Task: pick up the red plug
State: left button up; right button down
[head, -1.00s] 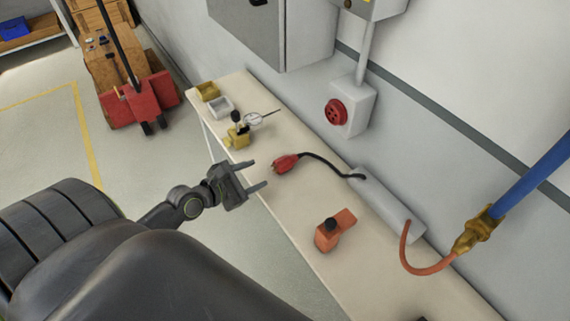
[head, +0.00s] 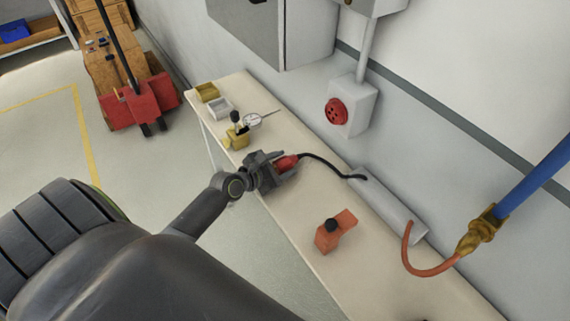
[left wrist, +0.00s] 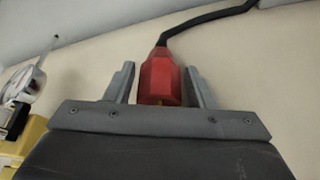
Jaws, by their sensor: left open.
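In the left wrist view the plug (left wrist: 160,80) sits between the two fingers of my left gripper (left wrist: 160,88). The fingers are open, with a small gap visible on each side of the plug. In the head view my left gripper (head: 284,169) is at the bench, around the plug's near end, and hides part of it. My right gripper is not in view.
A red socket (head: 337,111) is on the wall behind. A blue hose hangs at right.

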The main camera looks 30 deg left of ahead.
pick_arm(q)
jog(key=shift+c, duration=0.2)
jog(key=c, duration=0.8)
jog(key=shift+o, duration=0.2)
jog(key=shift+r, duration=0.2)
